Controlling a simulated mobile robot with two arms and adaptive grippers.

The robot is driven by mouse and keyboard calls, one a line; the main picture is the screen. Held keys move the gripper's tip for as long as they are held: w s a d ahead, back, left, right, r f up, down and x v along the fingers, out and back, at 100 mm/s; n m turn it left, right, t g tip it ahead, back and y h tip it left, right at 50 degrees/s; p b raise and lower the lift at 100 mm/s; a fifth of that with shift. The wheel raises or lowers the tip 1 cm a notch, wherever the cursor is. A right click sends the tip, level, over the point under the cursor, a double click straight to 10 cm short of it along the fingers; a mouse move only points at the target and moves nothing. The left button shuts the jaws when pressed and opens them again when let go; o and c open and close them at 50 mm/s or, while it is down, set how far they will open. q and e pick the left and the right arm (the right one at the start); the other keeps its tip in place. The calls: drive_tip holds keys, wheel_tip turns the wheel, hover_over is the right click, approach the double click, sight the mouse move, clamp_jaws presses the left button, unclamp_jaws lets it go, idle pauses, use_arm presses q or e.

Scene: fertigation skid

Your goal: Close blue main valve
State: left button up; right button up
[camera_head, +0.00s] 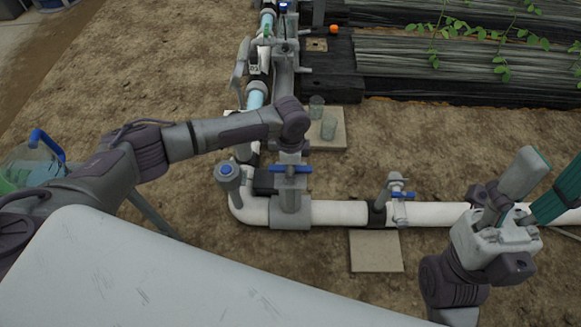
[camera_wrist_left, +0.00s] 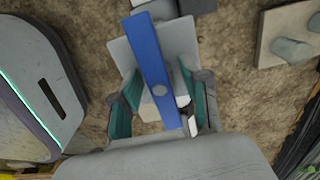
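The main valve's blue lever handle (camera_head: 290,169) sits on top of a grey valve body (camera_head: 291,208) at the pipe corner. My right gripper (camera_head: 543,187) is at the right, fingers spread wide and empty, away from the valve.
A smaller blue-handled tap (camera_head: 397,193) sits on the white pipe (camera_head: 340,213) to the right. A blue-capped fitting (camera_head: 227,174) stands left of the valve. A clear jug (camera_head: 33,163) is at far left.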

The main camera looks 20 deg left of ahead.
use_arm(q)
clamp_jaws()
drive_tip(key=shift+r+m+p, duration=0.15)
drive_tip(key=shift+m+p, duration=0.4)
drive_tip(key=shift+m, duration=0.45)
drive_tip(key=m+p, duration=0.1)
drive_tip(key=m, duration=0.4)
drive_tip(key=shift+m, duration=0.4)
drive_tip(key=m, duration=0.6)
drive_tip(key=shift+p, duration=0.3)
drive_tip(key=m, duration=0.5)
drive_tip(key=shift+m, duration=0.3)
drive_tip(key=shift+o, duration=1.5)
unclamp_jaws()
drive_tip(key=shift+o, duration=0.3)
